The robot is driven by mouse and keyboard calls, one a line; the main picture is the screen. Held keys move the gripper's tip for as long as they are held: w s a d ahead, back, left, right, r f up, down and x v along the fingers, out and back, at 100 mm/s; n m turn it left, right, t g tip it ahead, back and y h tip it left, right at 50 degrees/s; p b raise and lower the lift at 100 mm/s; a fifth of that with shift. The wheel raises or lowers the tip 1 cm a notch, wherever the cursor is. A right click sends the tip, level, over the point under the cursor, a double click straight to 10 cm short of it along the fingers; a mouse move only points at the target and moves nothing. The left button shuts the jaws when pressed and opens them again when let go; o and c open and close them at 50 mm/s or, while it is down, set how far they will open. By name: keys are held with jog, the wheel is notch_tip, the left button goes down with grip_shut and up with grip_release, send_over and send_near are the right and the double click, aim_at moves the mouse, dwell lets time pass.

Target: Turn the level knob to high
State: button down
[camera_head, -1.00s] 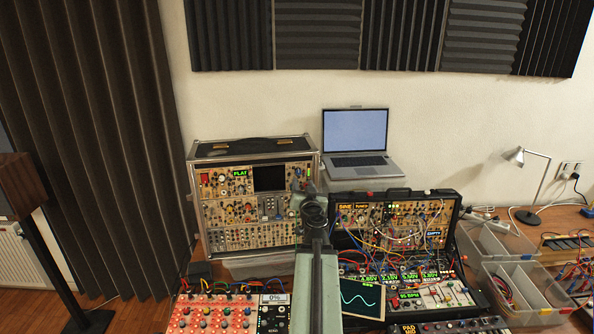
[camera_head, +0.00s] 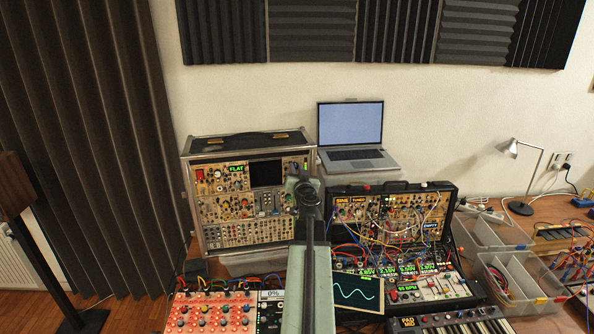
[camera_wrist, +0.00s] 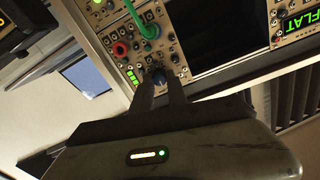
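A dark blue knob (camera_wrist: 159,77) sits on the beige panel of the synth case in the wrist view, next to a short stack of lit green bars (camera_wrist: 133,78). My gripper (camera_wrist: 160,83) points at this panel, its two dark fingers apart with the knob between their tips. I cannot tell whether the fingers touch the knob. No label is readable beside it. In the head view the upright synth case (camera_head: 225,207) with the FLAT display stands at the back left. My arm reaches to its right edge and hides part of the panel and the fingertips.
A red knob (camera_wrist: 121,50) and a green cable (camera_wrist: 149,29) are close to the fingers. The dark screen (camera_head: 266,173) is in the same panel. A laptop (camera_head: 351,135) and a second, heavily cabled case (camera_head: 393,216) stand to the right.

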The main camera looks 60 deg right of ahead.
jog(key=shift+s+d, duration=0.1)
jog(key=shift+m, duration=0.4)
jog(key=m, duration=0.5)
jog(key=shift+m, duration=0.3)
jog(key=m, duration=0.7)
jog(key=shift+y+p, duration=0.3)
jog(key=shift+p, duration=0.05)
jog(key=m, duration=1.2)
jog(key=shift+f+m+t, duration=0.15)
jog(key=shift+m+t, duration=0.15)
jog(key=shift+m, duration=0.1)
